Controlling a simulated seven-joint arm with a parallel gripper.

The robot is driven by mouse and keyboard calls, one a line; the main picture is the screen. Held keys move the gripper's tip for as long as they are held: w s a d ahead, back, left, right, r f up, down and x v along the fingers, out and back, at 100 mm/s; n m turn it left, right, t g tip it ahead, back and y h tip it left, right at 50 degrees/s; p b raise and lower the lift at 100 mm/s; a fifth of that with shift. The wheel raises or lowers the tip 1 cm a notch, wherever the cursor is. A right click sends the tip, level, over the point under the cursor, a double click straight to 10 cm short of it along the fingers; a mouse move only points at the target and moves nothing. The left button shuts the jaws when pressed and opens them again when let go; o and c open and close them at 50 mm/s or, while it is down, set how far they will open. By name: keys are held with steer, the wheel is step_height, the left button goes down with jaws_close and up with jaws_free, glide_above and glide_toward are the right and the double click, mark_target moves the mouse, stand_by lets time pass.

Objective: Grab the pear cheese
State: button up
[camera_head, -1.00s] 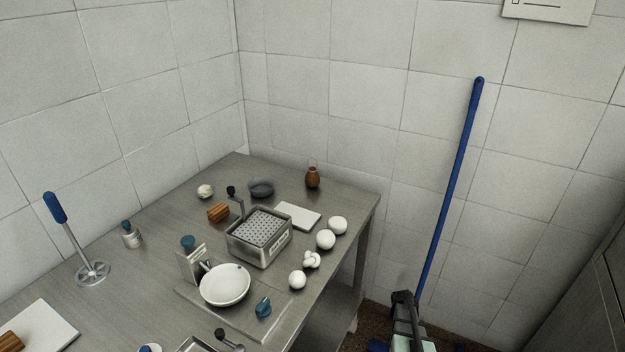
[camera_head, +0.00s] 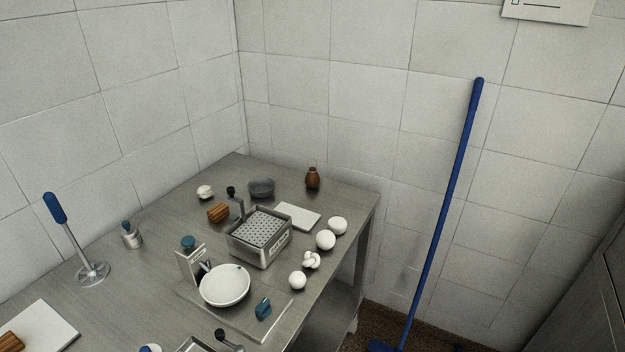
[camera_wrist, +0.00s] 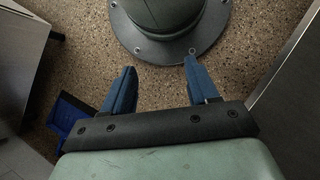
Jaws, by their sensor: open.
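A small brown pear-shaped thing with a thin loop on top (camera_head: 313,178) stands upright at the far right part of the steel table in the head view. It looks like the pear cheese. My gripper (camera_wrist: 160,68) shows only in the wrist view. Its two blue fingers are spread apart with nothing between them. It points down over the speckled floor, away from the table things. The pear cheese is not in the wrist view.
The steel table (camera_head: 150,225) carries a perforated basket in a metal box (camera_head: 261,236), a white board (camera_head: 297,215), white balls (camera_head: 326,240), a knotted white piece (camera_head: 311,260), a grey bowl (camera_head: 262,188) and a white dish (camera_head: 225,286). A blue-handled pole (camera_head: 452,200) leans on the wall.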

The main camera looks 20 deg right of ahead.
steer(key=w+d+r+t, duration=0.2)
steer(key=w+d+r, duration=0.15)
steer(key=w, duration=0.55)
steer(key=w+d+r+t+y, duration=0.1)
steer(key=w+d+r, duration=0.25)
steer(key=w, duration=0.55)
steer(key=w+d+r+t, duration=0.2)
steer(key=w+d, duration=0.3)
steer(key=w, duration=0.4)
steer(key=w+d+r+n+t+h, duration=0.1)
steer(key=w+d+r+h, duration=0.1)
steer(key=w+d+r, duration=1.1)
steer(key=w+d+r+n+t+h, duration=0.1)
steer(key=w+d+r+h, duration=0.1)
steer(key=w+d+r, duration=0.9)
step_height(320, 180, up, 33)
steer(key=n+y, duration=0.3)
steer(key=n, duration=0.7)
glide_above(312, 172)
steer(key=d, duration=0.1)
steer(key=f, duration=1.3)
steer(key=shift+w+d+f, duration=0.1)
steer(key=shift+w+f, duration=0.25)
